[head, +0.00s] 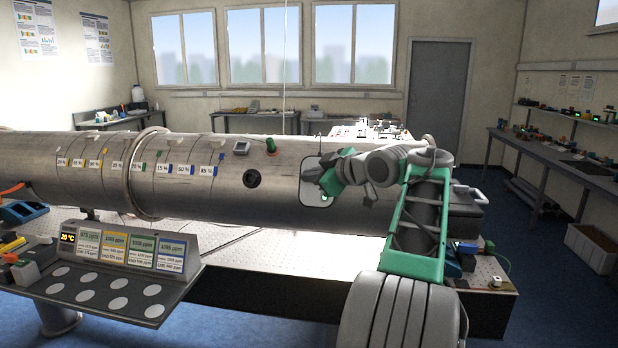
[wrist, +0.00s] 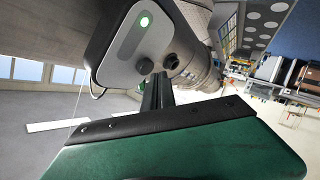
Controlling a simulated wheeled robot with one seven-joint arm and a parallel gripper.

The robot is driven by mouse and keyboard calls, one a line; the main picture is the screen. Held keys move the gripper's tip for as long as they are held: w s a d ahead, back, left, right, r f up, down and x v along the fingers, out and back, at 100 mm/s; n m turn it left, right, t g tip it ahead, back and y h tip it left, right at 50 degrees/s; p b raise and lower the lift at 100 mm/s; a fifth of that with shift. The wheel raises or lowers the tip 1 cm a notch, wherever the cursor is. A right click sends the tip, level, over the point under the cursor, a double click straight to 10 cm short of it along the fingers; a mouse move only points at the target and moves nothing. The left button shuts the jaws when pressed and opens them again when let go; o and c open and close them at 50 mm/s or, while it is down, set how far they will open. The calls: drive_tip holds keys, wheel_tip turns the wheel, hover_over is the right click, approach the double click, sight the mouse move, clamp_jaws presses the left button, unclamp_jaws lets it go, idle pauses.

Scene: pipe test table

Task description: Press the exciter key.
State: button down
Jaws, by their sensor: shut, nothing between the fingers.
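A light grey rounded panel (head: 312,168) is on the near side of the big steel pipe (head: 225,182), right of the round dark port. I cannot tell for sure which one is the exciter key. My gripper (head: 325,183) is in front of the panel, and hides part of it. In the wrist view my gripper (wrist: 158,80) is shut and empty, its tips close to the knobs; contact is unclear.
A console (head: 128,245) with coloured ppm cards and a tray of white discs stands at the lower left. A perforated table (head: 290,245) lies beneath.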

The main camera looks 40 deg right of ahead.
drive_tip(key=shift+w+d+f, duration=0.1)
drive_tip(key=shift+w+d, duration=0.1)
drive_tip(key=shift+d, duration=0.05)
drive_tip(key=shift+w+d+f, duration=0.2)
drive_tip(key=shift+w+d, duration=0.05)
drive_tip(key=shift+d, duration=0.05)
idle(0.8)
drive_tip(key=shift+s+a+r, duration=0.3)
drive_tip(key=shift+s+a, duration=0.15)
drive_tip(key=shift+a, duration=0.15)
drive_tip(key=s+a, duration=0.1)
drive_tip(key=s+a+r+b, duration=0.1)
drive_tip(key=a+r+b, duration=0.1)
drive_tip(key=shift+s+a, duration=0.35)
drive_tip(key=shift+s, duration=0.05)
idle(0.8)
